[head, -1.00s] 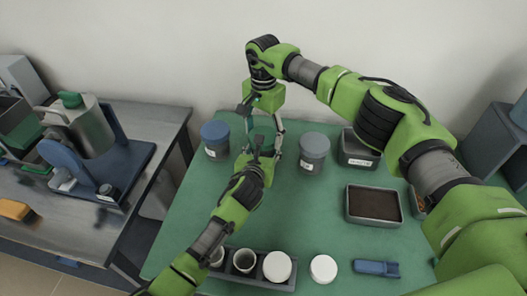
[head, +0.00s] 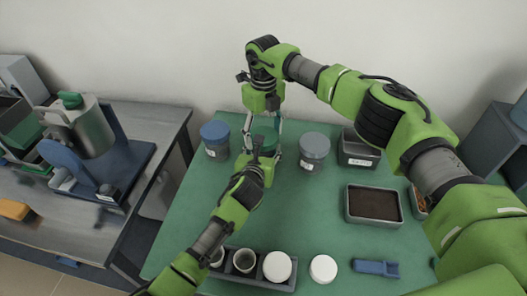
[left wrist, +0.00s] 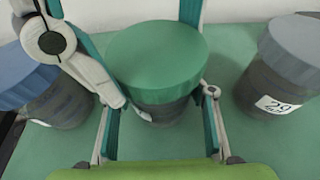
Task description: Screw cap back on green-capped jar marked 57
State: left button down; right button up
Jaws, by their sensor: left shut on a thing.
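The green-capped jar (left wrist: 165,112) stands upright on the green table. Its green cap (left wrist: 158,55) sits on top and looks level; I cannot tell whether it is tight. The cap also shows between my arms in the head view. Only a sliver of label shows, so the number cannot be read. My left gripper (left wrist: 160,128) is shut on the jar's body, one finger on each side. My right gripper (head: 263,135) points down from above with its fingers on either side of the cap. Whether they press on the cap cannot be told.
A blue-capped jar (head: 215,139) stands to the left and a grey-capped jar (head: 313,150) marked 29 to the right, both close. A dark-filled tray (head: 373,204), a rack (head: 288,285), a white lid (head: 323,269) and a blue tool (head: 376,268) lie nearer.

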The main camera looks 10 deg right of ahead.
jog(key=m, duration=0.6)
jog(key=shift+m, duration=0.3)
jog(key=o, duration=1.2)
jog(key=shift+o, duration=0.2)
jog(key=shift+r, duration=2.25)
jog(key=shift+c, duration=0.3)
jog(key=n, duration=0.1)
jog(key=r+n, duration=0.1)
jog(key=n, duration=0.3)
jog(key=shift+r, duration=0.35)
jog(key=n, duration=0.2)
jog(key=r+n, duration=0.1)
jog(key=n, duration=0.2)
jog(key=shift+r+n, duration=0.35)
jog(key=shift+n, duration=0.05)
